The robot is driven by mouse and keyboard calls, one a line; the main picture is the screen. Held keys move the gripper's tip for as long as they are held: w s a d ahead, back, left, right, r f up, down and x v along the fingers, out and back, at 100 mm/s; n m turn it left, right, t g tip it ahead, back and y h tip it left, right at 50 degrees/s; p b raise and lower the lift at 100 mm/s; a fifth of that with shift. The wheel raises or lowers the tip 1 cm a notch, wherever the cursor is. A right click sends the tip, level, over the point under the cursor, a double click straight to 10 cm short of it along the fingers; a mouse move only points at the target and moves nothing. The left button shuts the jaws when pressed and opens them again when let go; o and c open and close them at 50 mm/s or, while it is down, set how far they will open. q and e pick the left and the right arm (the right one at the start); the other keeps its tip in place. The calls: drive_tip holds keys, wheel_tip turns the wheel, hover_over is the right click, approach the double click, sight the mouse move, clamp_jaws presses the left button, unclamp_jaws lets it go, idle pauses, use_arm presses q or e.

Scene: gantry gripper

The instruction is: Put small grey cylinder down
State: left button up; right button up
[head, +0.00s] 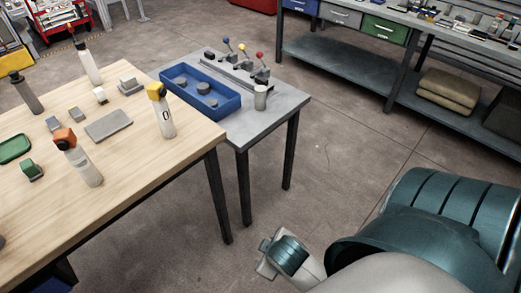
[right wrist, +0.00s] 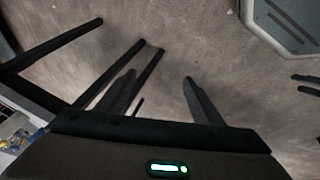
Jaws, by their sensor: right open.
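A small grey cylinder (head: 261,97) stands upright near the right edge of the grey side table (head: 290,104), beside a blue tray. My right gripper (right wrist: 160,76) is open in the right wrist view, with only bare floor between its two dark fingers. In the head view my right arm comes in at the lower right, well below and apart from the cylinder; its fingers cannot be made out there. My left gripper is in neither view.
The blue tray (head: 224,106) holds several grey round pieces. A lever panel (head: 238,72) stands behind it. The wooden table (head: 128,160) on the left carries bottles, blocks and a grey plate (head: 109,125). A workbench (head: 345,70) stands at the back right. Floor between is clear.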

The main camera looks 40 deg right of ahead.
drive_tip(key=w+d+r+n+t+h, duration=0.2)
drive_tip(key=w+d+r+n+h, duration=0.25)
drive_tip(key=w+d, duration=0.45)
drive_tip(key=w+d+r+n+t+h, duration=0.25)
drive_tip(key=w+d+n+h, duration=0.2)
drive_tip(key=w+d, duration=0.5)
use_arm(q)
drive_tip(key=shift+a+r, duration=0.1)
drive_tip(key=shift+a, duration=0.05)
use_arm(e)
drive_tip(key=w+d+r+n+t+h, duration=0.1)
drive_tip(key=w+d+r+n, duration=0.2)
drive_tip(key=w+n, duration=0.4)
drive_tip(key=w+d+r+n+t+h, duration=0.1)
drive_tip(key=w+d+r+n+t, duration=0.1)
drive_tip(key=w+r+n, duration=0.3)
drive_tip(key=w+d+n, duration=0.1)
drive_tip(key=w+n, duration=0.1)
drive_tip(key=w, duration=0.1)
drive_tip(key=shift+w+d+r, duration=0.25)
drive_tip(key=shift+d, duration=0.05)
